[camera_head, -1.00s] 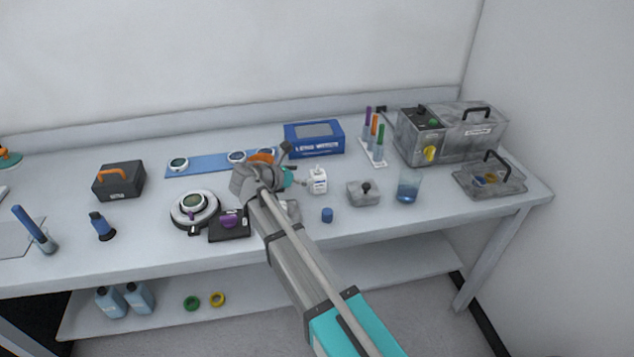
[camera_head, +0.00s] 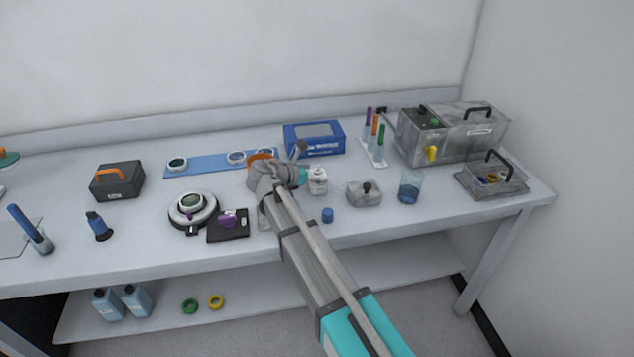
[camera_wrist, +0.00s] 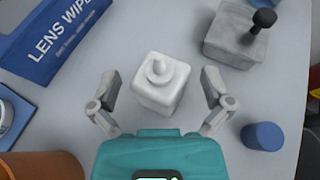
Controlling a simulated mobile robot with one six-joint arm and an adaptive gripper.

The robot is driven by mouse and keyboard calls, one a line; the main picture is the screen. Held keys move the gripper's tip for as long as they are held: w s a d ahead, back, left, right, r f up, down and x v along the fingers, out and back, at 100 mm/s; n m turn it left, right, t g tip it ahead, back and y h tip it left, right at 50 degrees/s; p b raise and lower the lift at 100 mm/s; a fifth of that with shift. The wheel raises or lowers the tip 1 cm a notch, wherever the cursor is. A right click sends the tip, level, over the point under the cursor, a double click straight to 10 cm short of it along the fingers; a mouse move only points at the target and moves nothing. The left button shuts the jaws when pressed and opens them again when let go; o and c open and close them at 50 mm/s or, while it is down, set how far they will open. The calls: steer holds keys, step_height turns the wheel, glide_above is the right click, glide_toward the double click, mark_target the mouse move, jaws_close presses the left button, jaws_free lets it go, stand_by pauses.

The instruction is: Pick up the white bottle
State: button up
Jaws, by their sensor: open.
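The white bottle (camera_head: 318,181) stands upright on the table, just to the right of my gripper (camera_head: 304,177) in the head view. In the wrist view the white bottle (camera_wrist: 160,82) is seen from above, with its nozzle cap toward the camera. My gripper (camera_wrist: 161,100) is open, with one finger on each side of the bottle. Gaps show between each finger and the bottle. In the head view my wrist hides much of the gripper.
A grey block with a black knob (camera_head: 364,193) and a blue cap (camera_head: 328,215) stand right of the bottle. The blue lens wipes box (camera_head: 314,139) is behind it. An orange cylinder (camera_wrist: 40,166) is at the lower left in the wrist view.

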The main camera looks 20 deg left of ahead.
mark_target(315, 171)
steer(key=c, duration=1.1)
steer(key=shift+r, duration=0.15)
steer(key=shift+c, duration=0.6)
step_height(315, 171, up, 3)
steer(key=p, duration=0.3)
steer(key=s+d+r+p, duration=0.3)
steer(key=s+r+p, duration=0.6)
steer(key=s, duration=0.4)
steer(key=shift+s+d+r+p, duration=0.2)
steer(key=shift+s+r+p, duration=0.15)
steer(key=shift+p, duration=0.15)
steer(key=shift+a, duration=0.15)
